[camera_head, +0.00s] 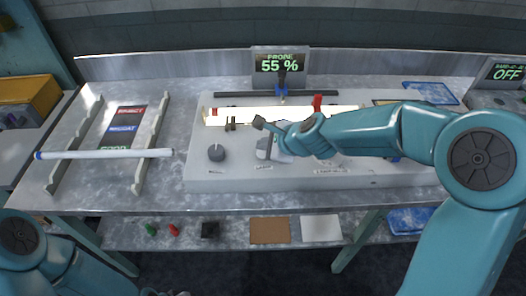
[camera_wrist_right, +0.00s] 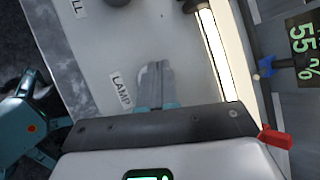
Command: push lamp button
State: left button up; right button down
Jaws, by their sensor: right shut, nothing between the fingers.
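The lamp button (camera_wrist_right: 143,74) is a pale round shape beside the LAMP label (camera_wrist_right: 121,90) in the right wrist view, partly hidden by my fingers. In the head view the pale button (camera_head: 262,148) shows above its small label on the white panel (camera_head: 235,175). My right gripper (camera_head: 259,123) comes in from the right with its fingers together and empty. In the wrist view its fingers (camera_wrist_right: 154,80) overlap the button; I cannot tell whether they touch it.
A glowing white tube (camera_head: 340,113) lies along the panel behind the gripper. A dark knob (camera_head: 216,153) stands left of the button. A screen (camera_head: 280,64) reads 55 %. A white tube (camera_head: 105,154) rests across a rack at left.

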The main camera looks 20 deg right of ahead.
jog(key=shift+f, duration=0.35)
jog(key=shift+f+b, duration=0.25)
jog(key=shift+b, duration=0.2)
jog(key=shift+r+p, duration=0.7)
jog(key=shift+p, duration=0.05)
notch_tip(320, 180, up, 6)
jog(key=p, duration=0.6)
jog(key=shift+w, duration=0.1)
dwell(0.4)
